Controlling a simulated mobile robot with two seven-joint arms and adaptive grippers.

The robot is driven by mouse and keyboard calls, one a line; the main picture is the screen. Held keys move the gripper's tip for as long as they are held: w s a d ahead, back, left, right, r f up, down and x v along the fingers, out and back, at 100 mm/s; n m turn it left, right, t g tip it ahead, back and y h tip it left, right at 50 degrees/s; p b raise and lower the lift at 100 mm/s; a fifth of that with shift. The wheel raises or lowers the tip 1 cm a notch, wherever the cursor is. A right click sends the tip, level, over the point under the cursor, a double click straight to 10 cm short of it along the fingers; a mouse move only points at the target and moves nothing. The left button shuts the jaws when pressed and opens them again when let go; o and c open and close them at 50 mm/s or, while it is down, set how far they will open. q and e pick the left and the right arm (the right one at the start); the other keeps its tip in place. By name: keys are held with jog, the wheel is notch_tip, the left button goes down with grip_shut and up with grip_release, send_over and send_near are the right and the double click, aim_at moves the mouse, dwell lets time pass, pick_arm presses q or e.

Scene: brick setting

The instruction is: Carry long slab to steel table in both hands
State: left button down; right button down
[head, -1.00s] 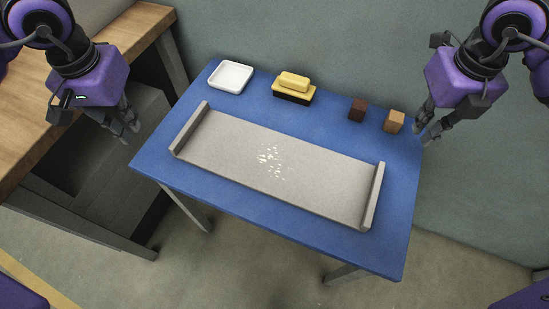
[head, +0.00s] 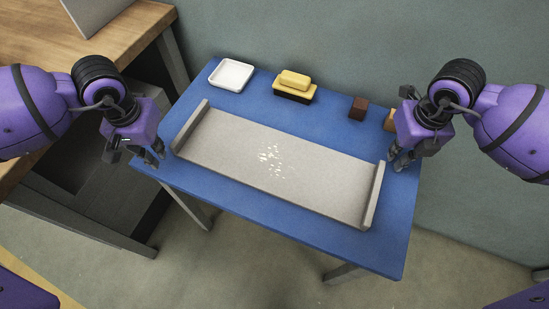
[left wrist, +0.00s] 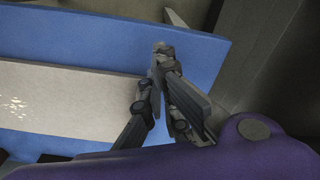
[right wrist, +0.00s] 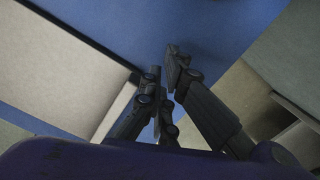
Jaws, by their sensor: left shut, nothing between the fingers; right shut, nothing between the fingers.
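The long slab (head: 225,142) is pale grey with a raised lip at each short end and white specks in its middle. It lies on a blue-topped table (head: 320,236). My left gripper (head: 160,157) is shut and empty beside the slab's left end. My right gripper (head: 392,162) is shut and empty near the right end lip. The slab's end shows near the fingers in the left wrist view (left wrist: 75,95) and the right wrist view (right wrist: 60,60). I cannot tell whether the fingers touch it. I see no steel table.
Behind the slab stand a white dish (head: 231,74), a yellow block on a dark base (head: 294,84), a dark brown block (head: 358,107) and a lighter brown block (head: 389,120), partly hidden by my right gripper. A wooden bench (head: 120,45) stands at left. A wall is behind.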

pick_arm(q)
jog(key=shift+d+f, duration=0.15)
jog(key=shift+f, duration=0.3)
pick_arm(e)
jog(key=shift+a+f, duration=0.15)
jog(key=shift+f, duration=0.3)
pick_arm(q)
jog(key=shift+d+r, duration=0.1)
jog(key=shift+d, duration=0.5)
pick_arm(e)
jog(key=shift+a+r, duration=0.1)
jog(key=shift+a, duration=0.5)
pick_arm(q)
jog(key=shift+d, duration=0.1)
pick_arm(e)
jog(key=shift+a, duration=0.1)
